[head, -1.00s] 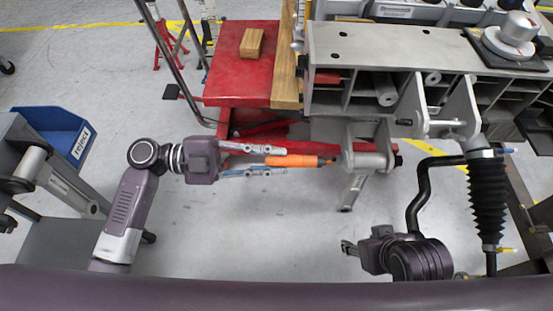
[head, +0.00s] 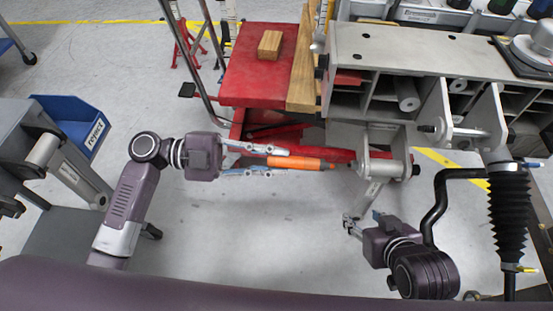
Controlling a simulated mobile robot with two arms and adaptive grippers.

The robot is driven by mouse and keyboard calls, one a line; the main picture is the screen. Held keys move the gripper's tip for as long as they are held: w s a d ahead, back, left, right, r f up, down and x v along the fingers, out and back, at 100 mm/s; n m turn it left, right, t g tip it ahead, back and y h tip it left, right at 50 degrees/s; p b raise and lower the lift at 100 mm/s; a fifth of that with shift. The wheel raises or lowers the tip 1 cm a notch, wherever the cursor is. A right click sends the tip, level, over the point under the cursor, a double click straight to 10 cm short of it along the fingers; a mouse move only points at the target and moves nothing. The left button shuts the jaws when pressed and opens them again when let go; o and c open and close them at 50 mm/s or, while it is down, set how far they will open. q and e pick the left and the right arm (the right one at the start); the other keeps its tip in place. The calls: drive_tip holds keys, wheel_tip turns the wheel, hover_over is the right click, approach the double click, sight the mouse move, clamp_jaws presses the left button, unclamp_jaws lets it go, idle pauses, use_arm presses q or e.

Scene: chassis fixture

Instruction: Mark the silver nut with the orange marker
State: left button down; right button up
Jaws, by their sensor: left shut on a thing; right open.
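The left fingers are closed around the marker's left end. A grey metal lug (head: 380,169) of the chassis fixture is just right of the marker tip. A small nut-like end (head: 354,166) shows on the lug's left side, but it is too small to identify surely as the silver nut. A small gap seems to separate it from the tip. My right gripper (head: 351,225) is open and empty below the lug, pointing left.
The grey chassis fixture (head: 420,42) fills the upper right. A black ribbed boot (head: 509,215) and a bent black bar (head: 438,200) are near my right arm. A red cart (head: 255,82) carries a wooden block (head: 270,44). A blue reject bin (head: 72,121) is at left.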

sight(360, 203)
use_arm(q)
drive_tip(key=shift+a+b, duration=0.3)
drive_tip(key=shift+a, duration=0.05)
use_arm(e)
drive_tip(key=shift+w+a+r+t+y, duration=0.15)
drive_tip(key=shift+w+a+r+t, duration=0.1)
drive_tip(key=shift+w+r+t, duration=0.35)
drive_tip(key=shift+w+a+r+t+y, duration=0.2)
drive_tip(key=shift+w+r, duration=0.15)
drive_tip(key=shift+w, duration=0.4)
use_arm(q)
drive_tip(key=shift+a+b, duration=0.6)
drive_tip(key=shift+a, duration=0.25)
use_arm(e)
drive_tip(key=w+a+r+t+y, duration=0.1)
drive_tip(key=w+a+r+t, duration=0.1)
drive_tip(key=w+r, duration=0.3)
drive_tip(key=shift+a+r+t, duration=0.15)
drive_tip(key=shift+r+t, duration=0.6)
drive_tip(key=shift+t, duration=0.15)
use_arm(q)
drive_tip(key=shift+a, duration=0.1)
use_arm(e)
drive_tip(key=shift+d+f, duration=0.25)
drive_tip(key=shift+d, duration=0.15)
